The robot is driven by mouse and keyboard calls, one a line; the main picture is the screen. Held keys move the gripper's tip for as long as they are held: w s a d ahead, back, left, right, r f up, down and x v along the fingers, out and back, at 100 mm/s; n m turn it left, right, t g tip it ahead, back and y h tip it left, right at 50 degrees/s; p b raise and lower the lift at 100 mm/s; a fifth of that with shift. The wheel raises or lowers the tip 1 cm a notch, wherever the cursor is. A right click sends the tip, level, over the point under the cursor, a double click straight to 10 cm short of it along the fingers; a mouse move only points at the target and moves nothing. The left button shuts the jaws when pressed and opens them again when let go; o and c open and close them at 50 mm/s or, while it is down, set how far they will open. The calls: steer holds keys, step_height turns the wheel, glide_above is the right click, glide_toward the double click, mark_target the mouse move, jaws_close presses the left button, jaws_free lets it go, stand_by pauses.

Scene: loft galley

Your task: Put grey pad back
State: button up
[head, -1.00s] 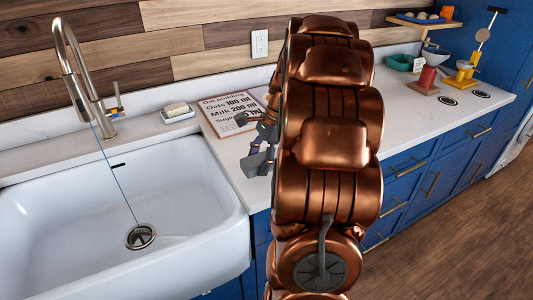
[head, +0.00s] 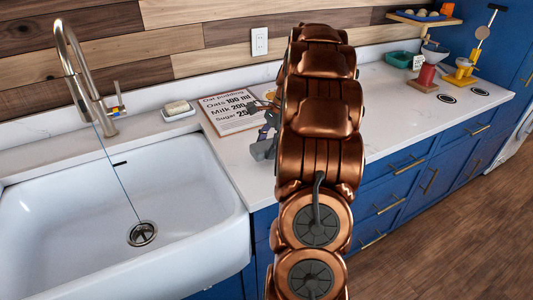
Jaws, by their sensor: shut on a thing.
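My gripper (head: 263,146) is low over the counter, just right of the recipe board and mostly behind my copper arm. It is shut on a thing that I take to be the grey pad. The pad is small and partly hidden, and I cannot clearly tell its grey from the grey fingers. I see no other grey pad on the counter. I cannot tell whether the held thing touches the counter.
The recipe board (head: 230,113) lies left of my gripper. A pale bar on a white dish (head: 179,111) sits behind the white sink (head: 60,215). A red item (head: 426,76), a yellow scale (head: 461,75) and a teal bowl (head: 399,59) stand right.

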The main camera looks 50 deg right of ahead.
mark_target(271, 142)
steer(key=shift+f+p, duration=0.4)
steer(key=shift+f, duration=1.15)
steer(key=shift+f, duration=0.1)
steer(key=o, duration=1)
steer(key=b+v, duration=0.2)
steer(key=v, duration=0.6)
steer(key=shift+v, duration=2.1)
steer(key=shift+a, duration=0.15)
